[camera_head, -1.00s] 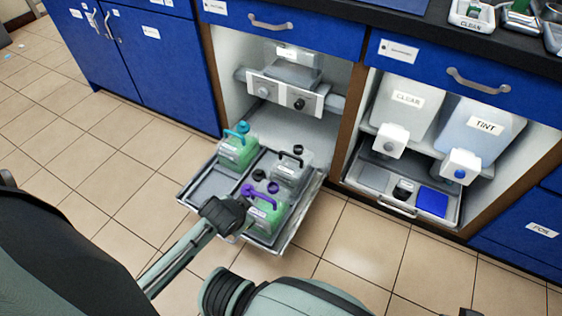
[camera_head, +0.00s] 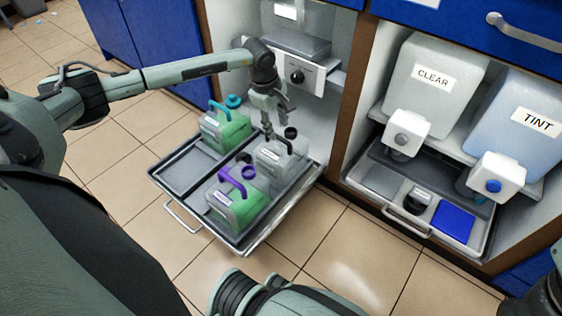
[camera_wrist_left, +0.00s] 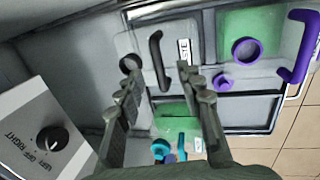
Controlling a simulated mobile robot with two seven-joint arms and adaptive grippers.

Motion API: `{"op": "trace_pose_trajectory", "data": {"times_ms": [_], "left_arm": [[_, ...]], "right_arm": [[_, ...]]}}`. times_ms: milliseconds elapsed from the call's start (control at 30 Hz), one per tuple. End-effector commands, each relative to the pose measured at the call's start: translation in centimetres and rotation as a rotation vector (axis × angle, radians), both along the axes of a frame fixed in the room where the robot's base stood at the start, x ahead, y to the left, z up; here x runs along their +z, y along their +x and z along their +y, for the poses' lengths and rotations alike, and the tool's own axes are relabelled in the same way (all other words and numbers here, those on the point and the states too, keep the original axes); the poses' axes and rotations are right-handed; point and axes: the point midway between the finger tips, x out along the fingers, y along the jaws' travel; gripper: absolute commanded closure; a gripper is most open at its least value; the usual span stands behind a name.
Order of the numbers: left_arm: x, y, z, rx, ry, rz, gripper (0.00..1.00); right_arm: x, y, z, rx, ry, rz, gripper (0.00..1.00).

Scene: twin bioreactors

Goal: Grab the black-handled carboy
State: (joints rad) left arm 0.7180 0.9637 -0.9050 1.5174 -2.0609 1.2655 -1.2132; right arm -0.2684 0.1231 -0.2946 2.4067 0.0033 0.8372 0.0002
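The black-handled carboy (camera_head: 283,165) is a grey, translucent jug standing upright in the back right part of a pulled-out tray (camera_head: 178,216). Its black handle shows in the left wrist view (camera_wrist_left: 157,62). My left gripper (camera_head: 277,130) points down just above this carboy. In the left wrist view its fingers (camera_wrist_left: 160,74) are apart, with the black handle between their tips in the picture. Whether they touch it I cannot tell.
A green carboy with a teal handle (camera_head: 226,130) and one with a purple handle (camera_head: 236,207) share the tray. A white panel with a black knob (camera_head: 300,74) is behind. Clear (camera_head: 425,82) and tint (camera_head: 524,125) tanks stand at right.

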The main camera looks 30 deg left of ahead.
Motion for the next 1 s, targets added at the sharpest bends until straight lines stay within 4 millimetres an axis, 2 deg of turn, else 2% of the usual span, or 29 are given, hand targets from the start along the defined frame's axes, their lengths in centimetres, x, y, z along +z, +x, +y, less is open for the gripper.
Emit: {"op": "trace_pose_trajectory", "data": {"times_ms": [100,600,867,900,1000], "left_arm": [[-1.1,0.1,0.9,-0.007,0.031,0.011,0.63],[-7.2,1.9,0.5,-0.004,0.026,0.009,0.63],[-7.4,2.0,0.5,-0.005,0.026,0.008,0.63],[-7.4,1.9,0.5,-0.005,0.026,0.008,0.64],[-7.4,1.9,0.5,-0.005,0.026,0.008,0.77]], "right_arm": [[0.0,-0.4,-0.1,0.003,0.002,-0.028,1.0],[0.2,0.0,0.4,0.003,-0.042,-0.078,1.0],[0.4,0.0,0.4,0.003,-0.045,-0.079,1.0],[0.4,0.0,0.4,0.003,-0.045,-0.079,1.0],[0.3,0.0,0.4,0.002,-0.045,-0.079,1.0]]}}
